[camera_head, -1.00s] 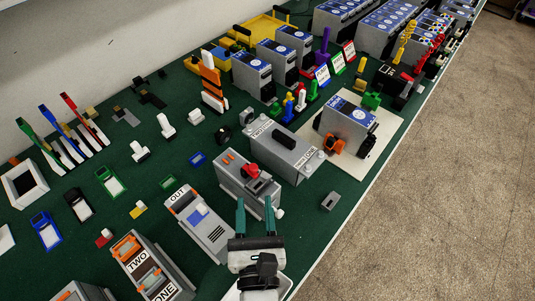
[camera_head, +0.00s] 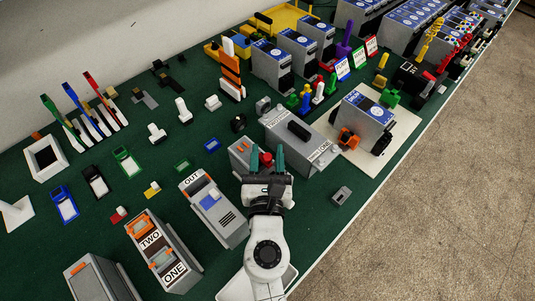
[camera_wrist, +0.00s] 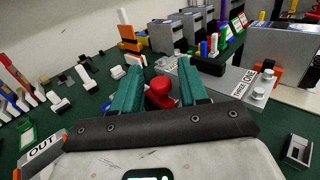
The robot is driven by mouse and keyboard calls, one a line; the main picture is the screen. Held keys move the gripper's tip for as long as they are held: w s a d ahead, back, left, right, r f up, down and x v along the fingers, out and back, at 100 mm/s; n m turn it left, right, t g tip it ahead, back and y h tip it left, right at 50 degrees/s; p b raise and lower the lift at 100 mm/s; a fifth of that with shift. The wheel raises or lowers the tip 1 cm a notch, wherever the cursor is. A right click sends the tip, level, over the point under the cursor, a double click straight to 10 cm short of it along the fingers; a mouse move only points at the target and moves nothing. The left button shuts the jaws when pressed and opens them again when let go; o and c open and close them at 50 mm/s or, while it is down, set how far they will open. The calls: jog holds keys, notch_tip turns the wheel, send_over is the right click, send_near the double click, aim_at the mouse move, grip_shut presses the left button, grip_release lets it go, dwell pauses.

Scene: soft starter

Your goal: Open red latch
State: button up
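The red latch (camera_head: 265,159) is a rounded red knob on a grey box (camera_head: 240,157). In the wrist view the red latch (camera_wrist: 161,92) shows between my two teal fingers, with a gap on both sides. My gripper (camera_head: 265,152) is open, its fingers apart over the grey box. I cannot tell whether the fingertips are level with the knob or still above it. The gripper hides much of the box's near part. In the wrist view my gripper (camera_wrist: 158,72) holds nothing.
A grey box marked THREE and ONE (camera_head: 300,140) stands close on the right. A box marked OUT (camera_head: 213,208) stands close on the left, with a TWO/ONE box (camera_head: 163,255) beyond it. A small grey block (camera_head: 341,196) lies near the table's right edge.

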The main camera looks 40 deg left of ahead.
grip_shut()
